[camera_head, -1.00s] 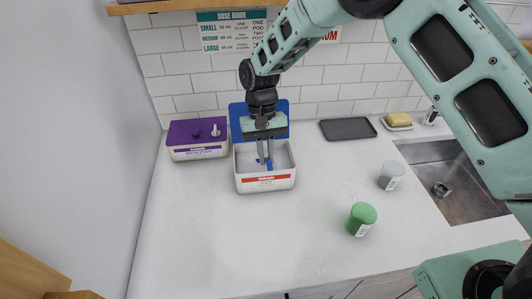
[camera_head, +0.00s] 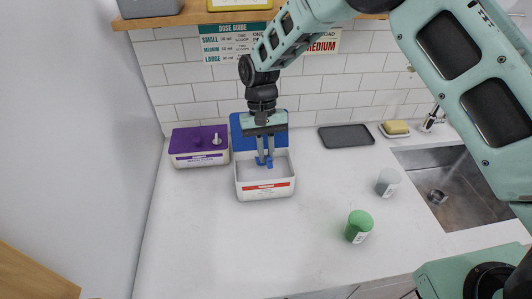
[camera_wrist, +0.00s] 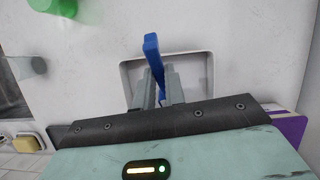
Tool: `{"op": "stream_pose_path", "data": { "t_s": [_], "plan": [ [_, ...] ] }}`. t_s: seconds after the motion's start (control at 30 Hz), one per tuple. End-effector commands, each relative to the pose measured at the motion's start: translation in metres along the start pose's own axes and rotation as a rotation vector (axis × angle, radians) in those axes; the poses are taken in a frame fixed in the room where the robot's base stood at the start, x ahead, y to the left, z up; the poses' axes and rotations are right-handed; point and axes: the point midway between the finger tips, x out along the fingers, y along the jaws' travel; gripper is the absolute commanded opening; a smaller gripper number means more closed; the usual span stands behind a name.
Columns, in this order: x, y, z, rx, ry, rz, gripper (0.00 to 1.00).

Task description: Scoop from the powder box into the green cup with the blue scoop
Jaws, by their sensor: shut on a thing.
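The powder box (camera_head: 265,190) is a white open box with a red-striped label and a raised blue lid (camera_head: 236,127) behind it. My gripper (camera_head: 264,158) is over the box, pointing down, shut on the blue scoop (camera_wrist: 152,50). In the head view only a little blue shows at the fingertips, above the box opening. In the wrist view the scoop's blue part stands out past the fingers, with the box (camera_wrist: 194,62) behind it. The scoop's bowl and any powder in it cannot be made out. The green cup (camera_head: 359,226) stands on the counter, to the right and nearer.
A grey cup (camera_head: 388,181) stands behind the green cup, near the sink (camera_head: 450,185). A purple-lidded box (camera_head: 199,146) is left of the powder box. A dark tray (camera_head: 346,135) and yellow soap (camera_head: 396,127) lie at the back. The front counter is clear.

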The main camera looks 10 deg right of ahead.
Motion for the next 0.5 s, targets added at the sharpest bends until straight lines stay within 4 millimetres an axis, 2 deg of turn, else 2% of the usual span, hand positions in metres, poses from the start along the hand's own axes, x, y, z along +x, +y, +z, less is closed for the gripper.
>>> {"op": "stream_pose_path", "data": {
  "t_s": [0.5],
  "plan": [
    [-0.040,0.000,0.015,0.000,0.000,0.000,0.00]
  ]
}}
